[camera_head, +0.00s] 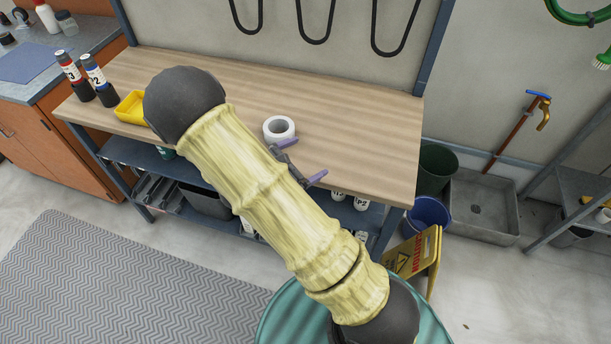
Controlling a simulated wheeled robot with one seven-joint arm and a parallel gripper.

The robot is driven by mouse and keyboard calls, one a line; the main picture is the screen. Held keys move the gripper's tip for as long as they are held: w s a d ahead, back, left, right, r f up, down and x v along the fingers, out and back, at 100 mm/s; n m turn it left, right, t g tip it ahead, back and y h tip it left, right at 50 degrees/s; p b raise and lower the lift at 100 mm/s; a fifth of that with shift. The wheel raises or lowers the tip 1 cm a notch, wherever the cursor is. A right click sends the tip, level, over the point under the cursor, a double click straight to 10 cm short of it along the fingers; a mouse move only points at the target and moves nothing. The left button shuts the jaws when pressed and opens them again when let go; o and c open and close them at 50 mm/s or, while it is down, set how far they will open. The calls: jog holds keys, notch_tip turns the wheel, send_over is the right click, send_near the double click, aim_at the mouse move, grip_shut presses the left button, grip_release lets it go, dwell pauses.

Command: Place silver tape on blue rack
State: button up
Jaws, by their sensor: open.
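A whitish-silver tape roll (279,129) lies flat on the wooden top of the workbench, near its middle. My gripper (311,157), with two purple fingers, is open and empty just below and right of the roll in the picture. I cannot tell its height above the bench or whether the nearer finger touches the tape. My yellow-sleeved arm hides part of the gripper and the bench front. A blue metal shelf (130,152) runs under the benchtop and may be the blue rack; I cannot tell for sure.
On the bench (360,130) stand a yellow bin (130,108) and two dark bottles (94,78) at left. Bottles and dark bins fill parts of the lower shelf. A blue bucket (428,214), a yellow caution sign (412,254) and a teal drum (280,318) stand nearby. The benchtop's right side is clear.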

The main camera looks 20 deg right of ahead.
jog(key=s+d+r+m+g+y, duration=0.2)
jog(key=s+m+g+y, duration=0.55)
jog(key=s+m, duration=0.5)
jog(key=a+r+m+t+y, duration=0.3)
jog(key=r+m+y, duration=0.3)
jog(key=m, duration=0.2)
jog(key=shift+s+a+r+t, duration=0.2)
jog(key=shift+s+a+t, duration=0.2)
jog(key=shift+a, duration=0.3)
